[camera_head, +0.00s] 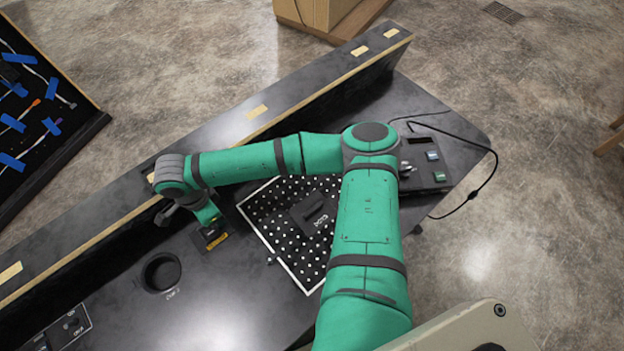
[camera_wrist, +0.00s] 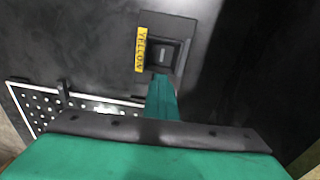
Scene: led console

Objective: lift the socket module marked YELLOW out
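The socket module marked YELLOW (camera_wrist: 184,29) is a dark square block with a recessed centre, and a yellow label (camera_wrist: 140,50) reading YELLOW runs along its left side. In the head view the yellow label (camera_head: 217,242) shows on the console top, left of the perforated panel. My gripper (camera_wrist: 162,84) reaches to the near edge of the module in the wrist view. Its green end covers part of that edge, and I cannot tell whether it touches. In the head view my gripper (camera_head: 208,220) points down over the module. Its finger gap is not visible.
A white-edged perforated panel (camera_head: 258,204) holds a dark block with a handle. A round cup hole (camera_head: 161,272) lies left of the module. A long raised ledge (camera_head: 215,132) runs behind the module. A box with switches and a cable (camera_head: 430,160) stands at right.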

